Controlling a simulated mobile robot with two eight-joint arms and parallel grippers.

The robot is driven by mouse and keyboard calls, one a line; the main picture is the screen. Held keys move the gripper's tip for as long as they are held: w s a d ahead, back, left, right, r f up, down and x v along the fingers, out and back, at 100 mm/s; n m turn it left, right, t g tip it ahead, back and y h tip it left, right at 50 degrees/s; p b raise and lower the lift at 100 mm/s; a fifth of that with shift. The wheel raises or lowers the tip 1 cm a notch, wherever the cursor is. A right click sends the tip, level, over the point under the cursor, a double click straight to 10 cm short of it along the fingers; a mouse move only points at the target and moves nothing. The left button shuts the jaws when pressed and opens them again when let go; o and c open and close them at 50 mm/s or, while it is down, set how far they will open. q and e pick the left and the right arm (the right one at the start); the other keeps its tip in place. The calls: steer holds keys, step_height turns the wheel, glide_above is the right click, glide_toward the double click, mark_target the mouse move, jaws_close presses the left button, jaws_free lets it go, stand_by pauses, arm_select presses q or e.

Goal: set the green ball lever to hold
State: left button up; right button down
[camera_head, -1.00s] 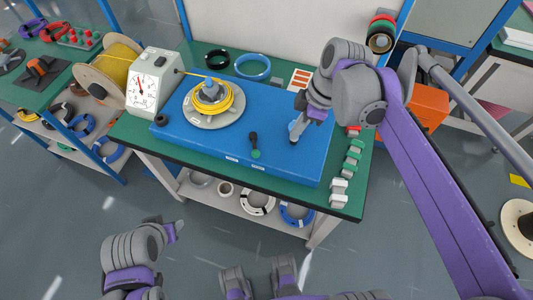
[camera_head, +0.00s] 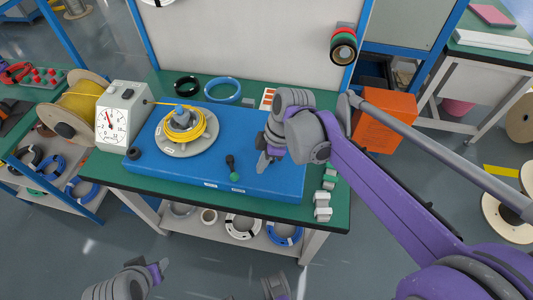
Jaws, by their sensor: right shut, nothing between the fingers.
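The green ball lever (camera_head: 234,176) is on the front part of the blue base plate (camera_head: 270,183). Its green ball is nearest the front edge, and a dark stem and knob extend back from it. Two small pale labels (camera_head: 238,190) are on the plate's front face; their writing is too small to read. My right gripper (camera_head: 262,164) is shut and empty, pointing down over the plate just right of the lever, apart from it. My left gripper (camera_head: 161,268) is low in the picture, in front of the table, away from the lever; its fingers do not show clearly.
A reel of yellow cable (camera_head: 183,128) sits on the plate, left of the lever. A white dial box (camera_head: 118,122) stands at the table's left end. Green and white blocks (camera_head: 322,206) line the right edge. An orange box (camera_head: 386,120) is beyond the table.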

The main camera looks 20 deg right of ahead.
mark_target(233, 169)
steer(key=shift+x, duration=1.05)
steer(key=a, duration=0.2)
steer(key=shift+w+a, duration=0.25)
steer(key=shift+w, duration=0.1)
steer(key=shift+w+a+f, duration=0.15)
steer(key=shift+w+a, duration=0.05)
steer(key=shift+a, duration=0.35)
